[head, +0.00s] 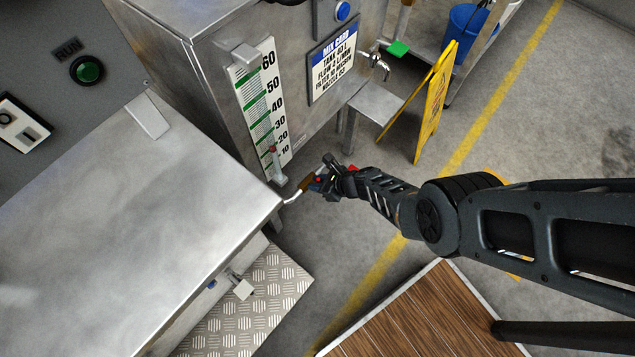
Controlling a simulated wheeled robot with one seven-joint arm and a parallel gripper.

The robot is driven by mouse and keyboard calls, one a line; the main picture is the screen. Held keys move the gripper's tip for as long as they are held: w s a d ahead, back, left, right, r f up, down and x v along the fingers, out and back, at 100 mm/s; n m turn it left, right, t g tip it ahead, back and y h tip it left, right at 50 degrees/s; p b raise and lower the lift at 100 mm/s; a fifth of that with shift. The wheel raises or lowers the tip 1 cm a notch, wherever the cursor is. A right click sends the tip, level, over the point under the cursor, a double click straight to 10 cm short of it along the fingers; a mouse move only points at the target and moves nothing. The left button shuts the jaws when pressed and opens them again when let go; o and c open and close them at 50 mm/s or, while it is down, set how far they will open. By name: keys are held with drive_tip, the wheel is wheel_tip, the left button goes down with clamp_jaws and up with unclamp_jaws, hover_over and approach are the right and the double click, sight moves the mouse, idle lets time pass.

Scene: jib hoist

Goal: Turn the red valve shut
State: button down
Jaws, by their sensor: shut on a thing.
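A metal tank stands at the top centre, with a bent pipe (291,198) low at its near side. My gripper (321,181) is at the end of this pipe, with my arm reaching in from the right. A small patch of the red valve (320,180) shows at the jaws, and the jaws are shut on it. An orange-brown piece (306,184) shows just left of the jaws. The fingers hide most of the valve, so its turn angle cannot be told.
A steel bench (120,200) fills the left. A yellow floor sign (435,100) and a blue bucket (468,30) stand beyond.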

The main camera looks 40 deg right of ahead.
drive_tip(key=c, duration=1.1)
unclamp_jaws()
drive_tip(key=p+v, duration=0.6)
drive_tip(key=v, duration=0.2)
drive_tip(key=shift+p, duration=0.3)
drive_tip(key=shift+f, duration=0.1)
